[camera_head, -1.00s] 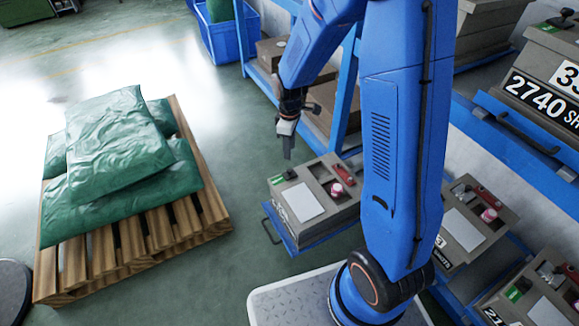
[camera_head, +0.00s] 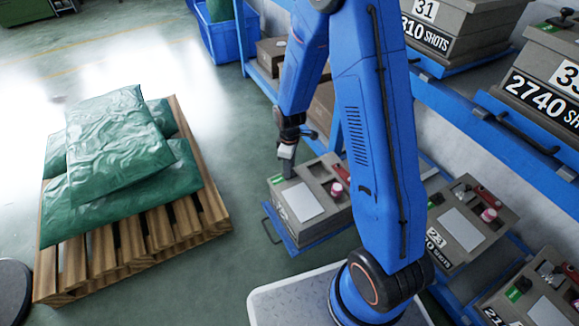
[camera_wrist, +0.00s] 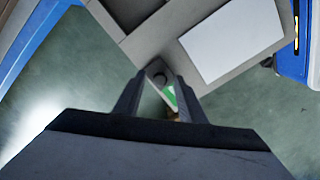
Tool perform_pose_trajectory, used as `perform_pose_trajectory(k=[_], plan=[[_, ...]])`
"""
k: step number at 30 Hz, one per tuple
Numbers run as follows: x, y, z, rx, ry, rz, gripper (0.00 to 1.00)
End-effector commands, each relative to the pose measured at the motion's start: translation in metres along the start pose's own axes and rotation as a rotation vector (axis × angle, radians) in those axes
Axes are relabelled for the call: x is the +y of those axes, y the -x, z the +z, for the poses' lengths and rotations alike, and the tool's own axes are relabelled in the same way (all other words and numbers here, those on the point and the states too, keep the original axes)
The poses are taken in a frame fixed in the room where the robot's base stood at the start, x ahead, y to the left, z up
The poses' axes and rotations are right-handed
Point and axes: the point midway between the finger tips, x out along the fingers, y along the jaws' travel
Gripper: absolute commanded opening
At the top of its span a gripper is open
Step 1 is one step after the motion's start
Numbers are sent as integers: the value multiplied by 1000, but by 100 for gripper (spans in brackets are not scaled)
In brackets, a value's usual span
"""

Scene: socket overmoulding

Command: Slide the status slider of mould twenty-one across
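A grey mould (camera_head: 326,222) sits on a pulled-out blue tray at centre. Its front number is too small and slanted to read, so I cannot tell if it is twenty-one. A green status patch with a dark knob lies at its back left corner, mostly hidden by my gripper (camera_head: 287,160) in the head view. The fingers stand apart, pointing down at the patch; contact is not clear.
The mould top carries a pale plate (camera_head: 299,202) and a red-capped part (camera_head: 337,188). Mould 23 (camera_head: 462,222) and another mould (camera_head: 540,297) stand right. Blue rack bars run behind. Green sacks (camera_head: 120,150) lie on a pallet (camera_head: 150,240) at left, with clear floor between.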

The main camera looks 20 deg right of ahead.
Motion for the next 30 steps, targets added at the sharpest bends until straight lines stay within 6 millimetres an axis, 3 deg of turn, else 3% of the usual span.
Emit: perform_pose_trajectory(k=[5,9,16,30], plan=[[0,0,0,0,0,0,34],[0,0,0,0,0,0,1],[-3,0,-3,0,1,0,0],[-39,0,-40,1,1,0,0]])
